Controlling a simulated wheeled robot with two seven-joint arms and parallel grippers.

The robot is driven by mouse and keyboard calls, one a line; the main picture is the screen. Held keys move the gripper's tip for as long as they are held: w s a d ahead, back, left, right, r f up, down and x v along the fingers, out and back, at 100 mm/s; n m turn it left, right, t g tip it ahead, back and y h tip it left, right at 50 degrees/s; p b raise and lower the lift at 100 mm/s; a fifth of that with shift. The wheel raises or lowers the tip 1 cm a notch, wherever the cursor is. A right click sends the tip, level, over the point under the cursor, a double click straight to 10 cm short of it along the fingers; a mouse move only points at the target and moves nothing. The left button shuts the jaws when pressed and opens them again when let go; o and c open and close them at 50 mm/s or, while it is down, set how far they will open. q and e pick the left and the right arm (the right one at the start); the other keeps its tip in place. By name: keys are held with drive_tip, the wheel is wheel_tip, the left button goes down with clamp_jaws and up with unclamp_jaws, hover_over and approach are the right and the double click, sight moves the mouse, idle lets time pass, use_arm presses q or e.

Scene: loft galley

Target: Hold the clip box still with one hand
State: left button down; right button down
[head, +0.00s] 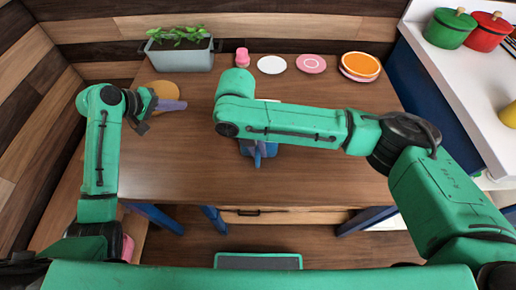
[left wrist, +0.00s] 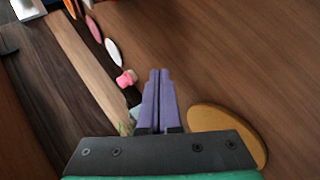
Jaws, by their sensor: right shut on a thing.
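The clip box (head: 271,149) seems to be the blue thing on the table under my right forearm. The arm hides most of it, so its shape and any lid cannot be told. My right gripper (head: 258,158) points down there and is shut on it. My left gripper (head: 172,105) is over the left part of the table, apart from the box. In the left wrist view, its two purple fingers (left wrist: 157,100) lie side by side, shut with nothing between them.
A round tan board (head: 161,90) lies below my left gripper; it also shows in the left wrist view (left wrist: 228,130). A planter (head: 181,56), a pink cup (head: 242,57) and several plates (head: 272,65) line the back. The table's right part is clear.

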use_arm(q)
drive_tip(key=s+d+r+m+g+h, duration=0.1)
drive_tip(key=s+d+r+g+h, duration=0.15)
drive_tip(key=d+r, duration=0.45)
drive_tip(key=shift+t+h, duration=0.35)
drive_tip(key=shift+h, duration=0.1)
drive_tip(key=f, duration=0.3)
drive_tip(key=d+f, duration=0.1)
drive_tip(key=f, duration=0.4)
drive_tip(key=shift+w+d+f, duration=0.1)
drive_tip(key=shift+d+f, duration=0.25)
drive_tip(key=shift+f, duration=0.05)
drive_tip(key=shift+f, duration=0.1)
idle(0.5)
drive_tip(key=shift+f, duration=1.5)
